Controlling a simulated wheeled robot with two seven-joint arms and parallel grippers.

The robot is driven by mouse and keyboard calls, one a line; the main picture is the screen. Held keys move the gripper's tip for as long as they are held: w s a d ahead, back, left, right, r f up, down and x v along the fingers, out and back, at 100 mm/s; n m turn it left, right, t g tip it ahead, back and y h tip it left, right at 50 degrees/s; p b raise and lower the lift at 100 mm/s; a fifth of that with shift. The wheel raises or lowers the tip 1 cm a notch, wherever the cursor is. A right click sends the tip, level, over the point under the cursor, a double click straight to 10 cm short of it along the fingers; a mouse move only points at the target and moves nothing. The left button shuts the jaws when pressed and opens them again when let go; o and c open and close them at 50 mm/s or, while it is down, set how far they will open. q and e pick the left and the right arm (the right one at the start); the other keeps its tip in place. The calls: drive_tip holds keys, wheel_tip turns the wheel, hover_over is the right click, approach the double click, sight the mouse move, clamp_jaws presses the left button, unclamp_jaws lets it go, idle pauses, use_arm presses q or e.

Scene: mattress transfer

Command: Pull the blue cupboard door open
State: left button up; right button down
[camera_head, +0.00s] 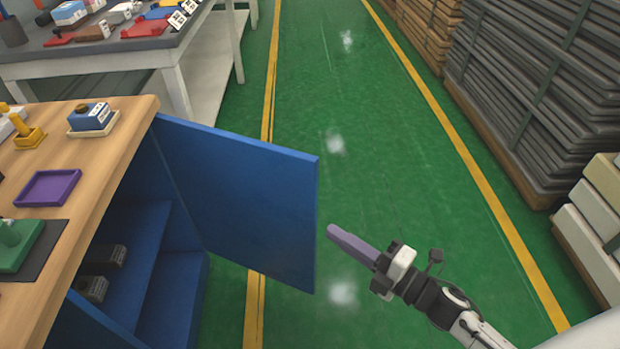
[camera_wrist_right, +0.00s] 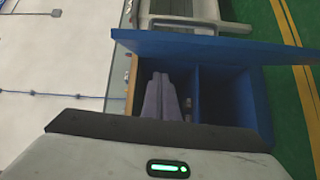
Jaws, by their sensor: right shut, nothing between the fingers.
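The blue cupboard door (camera_head: 240,200) stands wide open, swung out from the cupboard toward the green aisle. It also shows in the right wrist view (camera_wrist_right: 215,47) along the top of the cupboard. The blue cupboard (camera_head: 180,285) has its inside and shelf in sight, with two small dark boxes (camera_head: 98,272) in it. My right gripper (camera_head: 335,234) is shut and empty, just right of the door's free edge and apart from it in the picture. Its purple-grey fingers show together in the right wrist view (camera_wrist_right: 162,98). My left gripper is not in view.
A wooden worktop (camera_head: 95,170) above the cupboard carries a purple tray (camera_head: 47,188), a blue box (camera_head: 92,117) and other small items. A grey table (camera_head: 110,45) stands behind. Stacked dark slabs (camera_head: 540,85) line the right. The green aisle (camera_head: 370,130) between is clear.

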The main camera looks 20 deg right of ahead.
sight(310, 203)
use_arm(q)
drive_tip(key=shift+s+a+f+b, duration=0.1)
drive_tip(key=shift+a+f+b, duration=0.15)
drive_tip(key=shift+b, duration=0.25)
use_arm(e)
drive_tip(key=shift+n+g+y, duration=0.3)
drive_tip(key=shift+n+y, duration=0.2)
drive_tip(key=shift+n, duration=0.3)
drive_tip(key=shift+w+a, duration=0.5)
drive_tip(key=shift+w, duration=1.3)
drive_tip(key=shift+w+a, duration=0.45)
drive_tip(key=shift+w, duration=1.3)
drive_tip(key=shift+w+a, duration=0.5)
drive_tip(key=shift+w, duration=1.3)
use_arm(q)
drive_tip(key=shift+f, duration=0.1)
